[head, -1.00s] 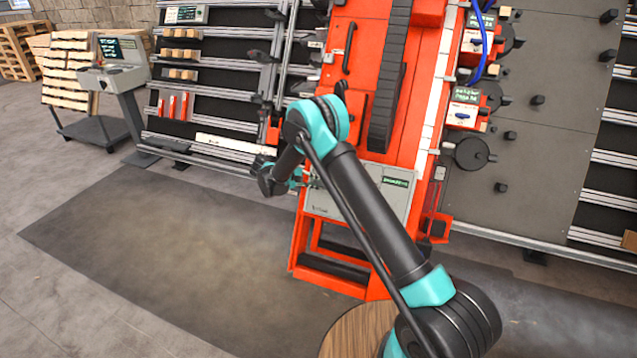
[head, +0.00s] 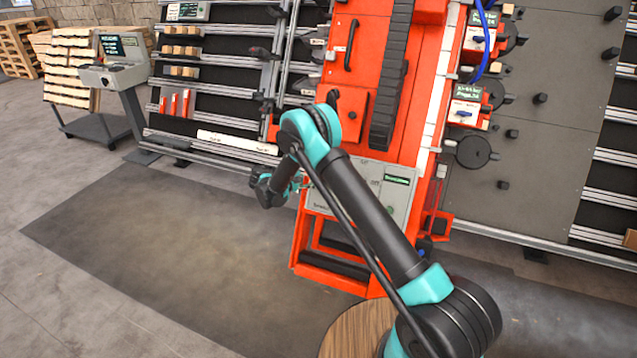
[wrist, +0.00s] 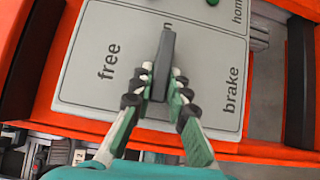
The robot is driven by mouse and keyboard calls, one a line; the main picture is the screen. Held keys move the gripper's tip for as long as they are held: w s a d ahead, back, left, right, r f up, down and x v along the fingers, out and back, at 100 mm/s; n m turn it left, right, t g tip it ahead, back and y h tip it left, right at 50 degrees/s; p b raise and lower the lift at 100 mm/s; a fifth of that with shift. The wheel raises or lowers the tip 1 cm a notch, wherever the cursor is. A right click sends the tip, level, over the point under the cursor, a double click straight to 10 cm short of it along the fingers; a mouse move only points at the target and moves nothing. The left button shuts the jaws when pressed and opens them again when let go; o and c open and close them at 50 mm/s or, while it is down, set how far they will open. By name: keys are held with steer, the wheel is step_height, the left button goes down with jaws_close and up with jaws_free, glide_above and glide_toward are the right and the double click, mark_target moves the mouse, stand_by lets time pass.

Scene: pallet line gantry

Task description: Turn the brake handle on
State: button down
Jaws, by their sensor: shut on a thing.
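The brake handle (wrist: 166,55) is a dark, narrow bar on a light grey panel (wrist: 105,30). In the wrist view it lies between the printed words "free" on the left and "brake" on the right, pointing almost straight up the picture. My gripper (wrist: 159,88) is shut on the handle, one dark-padded finger on each side. In the head view the panel (head: 399,190) is low on the orange gantry. My gripper (head: 300,183) is at its left side there, and my arm hides the handle and part of the panel.
The orange gantry frame (head: 330,262) surrounds the panel. A pedestal console (head: 118,75) and pallets (head: 72,70) stand at the left. The dark floor mat (head: 170,240) is clear.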

steer(key=c, duration=1.5)
jaws_free()
steer(key=shift+a, duration=0.1)
steer(key=v, duration=1.1)
steer(key=shift+s+a+r, duration=0.1)
steer(key=shift+s+a, duration=0.2)
